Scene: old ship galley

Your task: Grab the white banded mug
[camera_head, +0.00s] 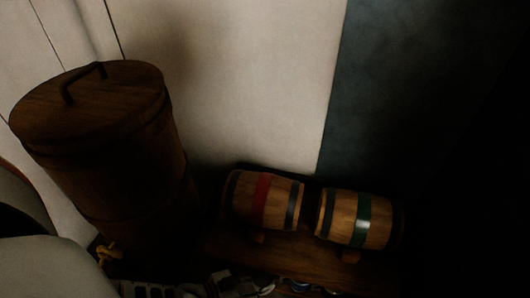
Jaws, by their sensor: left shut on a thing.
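My left gripper (245,286) shows at the bottom edge of the head view, dim and partly cut off. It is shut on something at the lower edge. A small pale, bluish sliver (296,285) shows just right of the fingers, in the place of the white banded mug; its bands and most of its shape are out of frame. My right gripper is not in view.
Two small wooden barrels, one with a red band (262,199) and one with a green band (362,220), lie on a wooden surface (232,246) just beyond the gripper. A tall lidded wooden barrel (120,160) stands left. A pale wall (240,80) closes the back; the right is dark.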

